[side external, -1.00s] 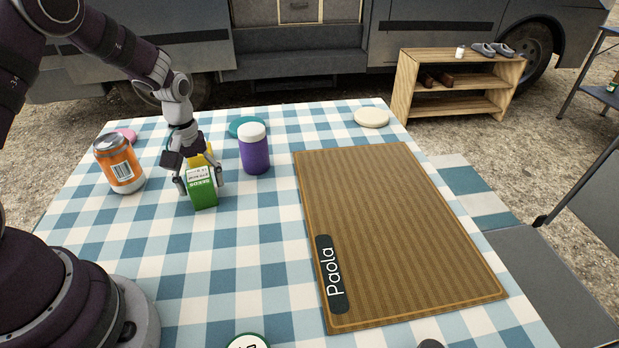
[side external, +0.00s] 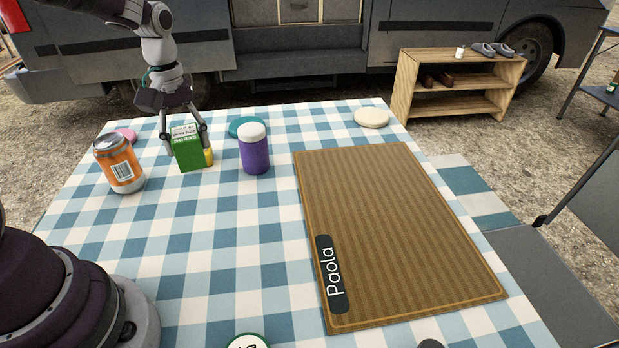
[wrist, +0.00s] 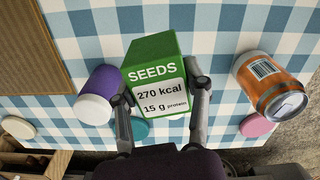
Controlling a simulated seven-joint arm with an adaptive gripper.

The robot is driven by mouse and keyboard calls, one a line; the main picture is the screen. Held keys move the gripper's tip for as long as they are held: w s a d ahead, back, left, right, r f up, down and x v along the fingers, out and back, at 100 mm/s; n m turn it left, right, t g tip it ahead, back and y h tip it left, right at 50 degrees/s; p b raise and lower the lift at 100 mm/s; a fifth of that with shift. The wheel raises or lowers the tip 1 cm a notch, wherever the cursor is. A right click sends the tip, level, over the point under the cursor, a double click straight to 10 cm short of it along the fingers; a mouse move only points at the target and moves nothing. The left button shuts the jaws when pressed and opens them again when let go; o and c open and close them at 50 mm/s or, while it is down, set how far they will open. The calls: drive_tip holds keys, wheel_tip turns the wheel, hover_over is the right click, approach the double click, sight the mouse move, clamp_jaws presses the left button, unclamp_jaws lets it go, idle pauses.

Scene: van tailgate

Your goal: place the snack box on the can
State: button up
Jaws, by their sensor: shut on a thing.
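The green snack box (side external: 188,152), labelled SEEDS, is between the two fingers of my gripper (side external: 189,148). In the wrist view the fingers are shut on opposite sides of the box (wrist: 158,72), with its printed end facing the camera. The box appears raised above the cloth, but the exact gap is unclear. The orange can (side external: 119,163) stands upright on the table, left of the box in the side view and apart from it. In the wrist view the can (wrist: 268,84) is to the right of the box.
A purple jar with a white lid (side external: 254,150) stands close right of the box. A yellow thing (side external: 209,156) shows partly behind the box. Teal (side external: 246,127), pink (side external: 127,135) and cream (side external: 371,117) discs lie farther back. A brown mat (side external: 395,230) covers the right side.

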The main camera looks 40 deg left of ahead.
drive_tip(key=s+a+r+n, duration=0.2)
drive_tip(key=s+r+n, duration=0.15)
drive_tip(key=s, duration=0.45)
drive_tip(key=s+a+r+n, duration=0.1)
drive_tip(key=s+r+n, duration=0.25)
drive_tip(key=s, duration=0.55)
hover_over(108, 140)
drive_tip(key=shift+s+d+f+m, duration=0.15)
drive_tip(key=shift+f+m, duration=0.15)
drive_tip(key=shift+f, duration=0.1)
drive_tip(key=shift+a+f, duration=0.2)
drive_tip(key=shift+f, duration=1.55)
drive_tip(key=shift+f, duration=0.1)
drive_tip(key=o, duration=1.2)
